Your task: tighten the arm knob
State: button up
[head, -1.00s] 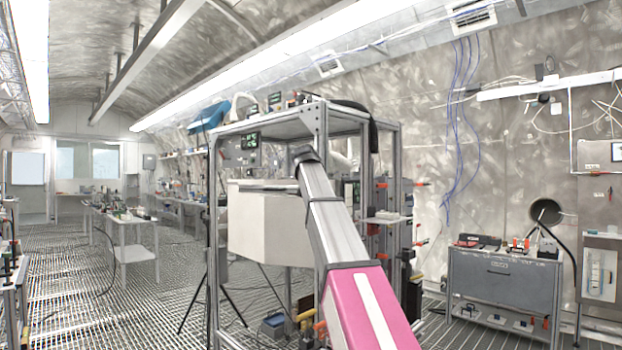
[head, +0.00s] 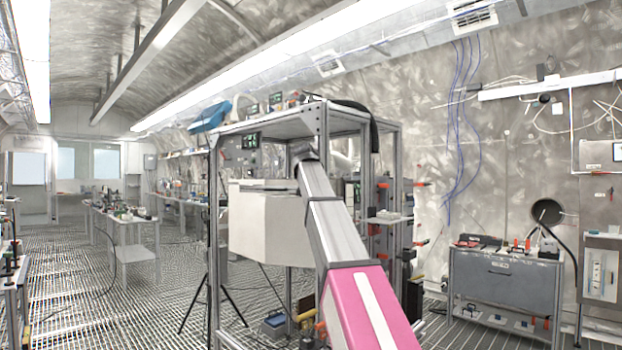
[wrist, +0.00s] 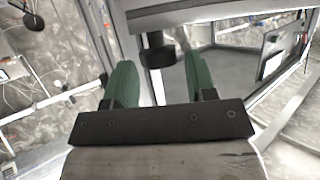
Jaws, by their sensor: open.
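In the wrist view a black knob (wrist: 157,49) sticks out below a grey metal bar (wrist: 200,14). My gripper (wrist: 158,64) has two green fingers, set wide apart on a dark mount. The knob shows between the fingertips, with a gap on each side. I cannot tell whether the fingertips reach past it in depth. In the head view my arm reaches up to the metal frame (head: 322,150). My gripper and the knob cannot be made out there.
A white faceted box (head: 262,225) sits inside the frame, left of my arm. A grey cabinet (head: 503,290) stands at the right wall. Work tables (head: 130,225) line the far left. The grated floor (head: 110,310) at left is largely clear.

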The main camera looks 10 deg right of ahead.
jog(key=v, duration=1)
